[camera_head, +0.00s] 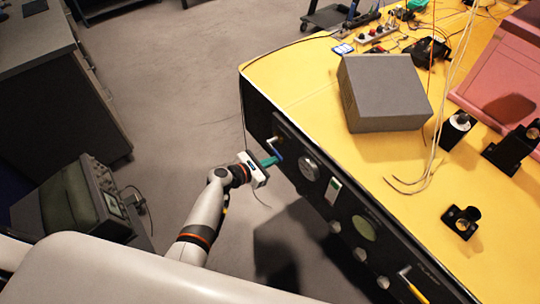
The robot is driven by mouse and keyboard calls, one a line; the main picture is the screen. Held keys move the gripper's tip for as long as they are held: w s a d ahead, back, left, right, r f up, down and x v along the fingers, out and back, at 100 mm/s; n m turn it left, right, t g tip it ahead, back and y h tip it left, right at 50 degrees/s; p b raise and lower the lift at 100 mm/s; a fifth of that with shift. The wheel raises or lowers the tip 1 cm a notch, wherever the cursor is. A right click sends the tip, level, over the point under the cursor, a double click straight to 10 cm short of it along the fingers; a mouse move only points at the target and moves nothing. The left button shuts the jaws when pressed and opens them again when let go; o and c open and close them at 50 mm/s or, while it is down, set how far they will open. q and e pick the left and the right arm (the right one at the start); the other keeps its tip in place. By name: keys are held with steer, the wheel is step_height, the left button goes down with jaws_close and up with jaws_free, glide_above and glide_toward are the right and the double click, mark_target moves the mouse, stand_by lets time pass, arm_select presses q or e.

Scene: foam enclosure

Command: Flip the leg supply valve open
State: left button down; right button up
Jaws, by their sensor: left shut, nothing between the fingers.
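A dark panel (290,180) forms the front of the yellow-topped table. A small blue lever handle (277,147) sits near its left end, and a yellow lever handle (412,288) sits near its lower right end. I cannot read which of them is labelled as the leg supply valve. My left gripper (270,161), white with teal fingers, is shut and empty. It is right beside the blue lever, just below it in the picture; I cannot tell whether they touch. My right gripper is not in view.
The panel also carries round gauges (309,168) and a small display (333,191). On the yellow table top (300,75) stand a grey box (383,92), black brackets (461,221) and loose wires. Grey floor (180,90) is open between.

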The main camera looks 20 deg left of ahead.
arm_select(q)
steer(key=shift+d+r+n+h+p, duration=0.1)
steer(key=shift+r+n+h+p, duration=0.2)
steer(key=shift+r+n+p, duration=0.15)
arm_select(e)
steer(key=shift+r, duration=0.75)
arm_select(q)
steer(key=shift+f, duration=0.1)
